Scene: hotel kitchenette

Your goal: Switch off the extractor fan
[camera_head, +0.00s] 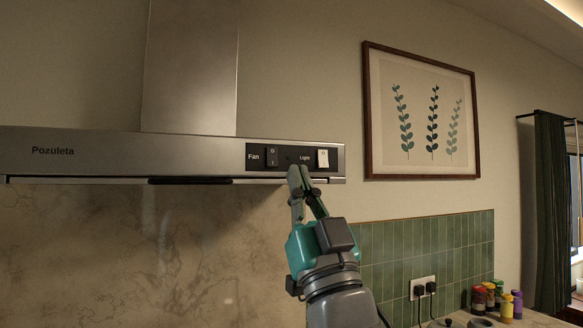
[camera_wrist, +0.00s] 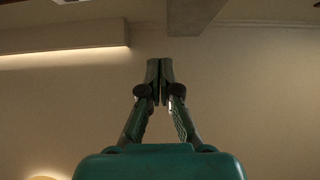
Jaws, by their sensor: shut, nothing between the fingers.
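The extractor fan hood (camera_head: 95,147) is a steel band with the name Pozuleta, under a tall chimney on the wall. Its black control panel (camera_head: 286,166) is at the right end. The dark rocker labelled Fan (camera_head: 271,157) is on the panel's left part, and a white rocker labelled Light (camera_head: 322,158) is on its right part. My gripper (camera_head: 299,170) points up in front of the panel's lower edge, between the two rockers. Its fingers are shut and empty, as the wrist view (camera_wrist: 159,66) also shows. I cannot tell whether the fingertips touch the panel.
A framed leaf picture (camera_head: 421,112) hangs to the right of the hood. Below it are green tiles (camera_head: 449,247), a socket with two plugs (camera_head: 423,288) and several small jars (camera_head: 495,300). A dark curtain (camera_head: 552,210) hangs at far right. The wall left of my arm is clear.

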